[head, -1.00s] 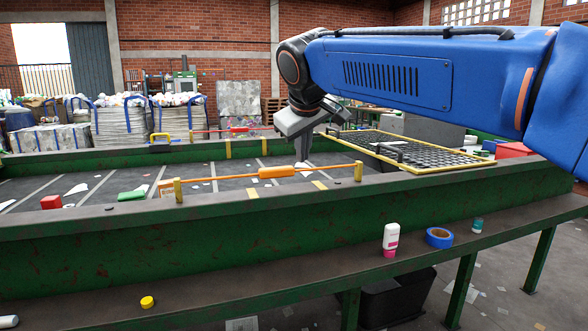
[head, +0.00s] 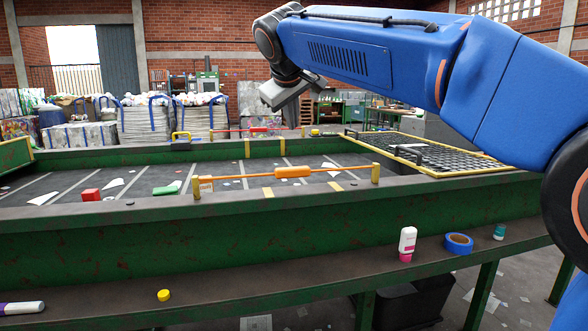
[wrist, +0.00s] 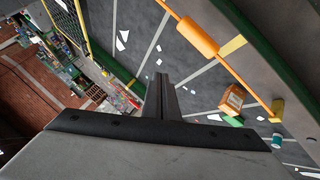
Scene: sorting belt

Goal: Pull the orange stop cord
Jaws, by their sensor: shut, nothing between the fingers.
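The orange stop cord (head: 240,178) runs between two short yellow posts on the belt's near edge, with a thick orange handle (head: 292,171) at its middle. It looks straight and level. In the wrist view the cord's handle (wrist: 197,36) lies at the upper right, apart from my fingers. My gripper (wrist: 163,80) is shut and empty, its fingers together over the dark belt. In the head view its grey body is above and beyond the cord, left of the mesh panel; the fingertips are not clear there.
A second, red cord (head: 258,129) spans the belt's far side. A yellow-framed mesh panel (head: 425,150) covers the belt's right end. A red block (head: 91,195) lies on the belt. A white-and-pink bottle (head: 407,243) and blue tape roll (head: 458,243) stand on the near ledge.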

